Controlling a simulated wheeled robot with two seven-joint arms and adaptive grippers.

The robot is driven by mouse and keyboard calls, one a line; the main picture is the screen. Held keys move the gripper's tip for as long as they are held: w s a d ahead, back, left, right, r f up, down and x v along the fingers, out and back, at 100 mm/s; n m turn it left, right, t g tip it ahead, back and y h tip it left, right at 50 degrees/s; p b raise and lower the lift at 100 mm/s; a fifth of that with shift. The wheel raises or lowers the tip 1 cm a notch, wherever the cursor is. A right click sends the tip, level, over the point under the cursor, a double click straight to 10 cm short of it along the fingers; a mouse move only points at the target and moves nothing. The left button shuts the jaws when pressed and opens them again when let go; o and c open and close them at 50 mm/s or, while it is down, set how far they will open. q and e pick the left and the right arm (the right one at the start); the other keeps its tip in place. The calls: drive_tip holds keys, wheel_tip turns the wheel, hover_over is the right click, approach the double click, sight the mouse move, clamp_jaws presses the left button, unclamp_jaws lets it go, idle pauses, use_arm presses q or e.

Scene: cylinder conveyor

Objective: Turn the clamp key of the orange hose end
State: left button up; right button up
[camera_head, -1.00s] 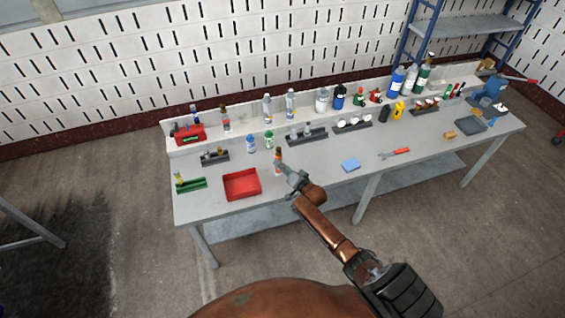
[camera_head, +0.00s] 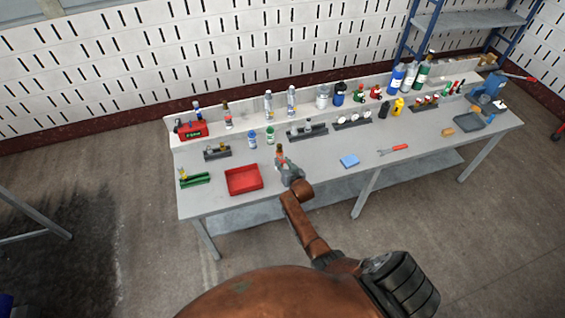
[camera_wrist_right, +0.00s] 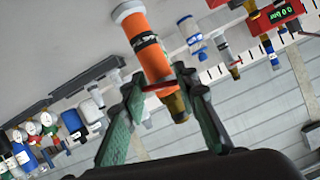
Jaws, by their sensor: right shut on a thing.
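The orange hose end (camera_wrist_right: 152,58) shows in the right wrist view with a pale flange at one end and a brass-coloured tip at the other. A small red clamp key (camera_wrist_right: 158,87) lies across it between the fingertips. My right gripper (camera_wrist_right: 160,82) is shut on the red key, its green-padded fingers on either side of the hose end. In the head view the hose end (camera_head: 280,150) stands on the bench just beyond my right gripper (camera_head: 284,162), which partly hides it. My left gripper is not in view.
A red tray (camera_head: 243,190) is left of the gripper, with a green holder (camera_head: 196,181) farther left. Bottles and dark racks (camera_head: 306,131) line the back. The bench front is mostly clear.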

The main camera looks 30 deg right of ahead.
idle(0.4)
drive_tip(key=o, duration=1.2)
drive_tip(key=v, duration=1.2)
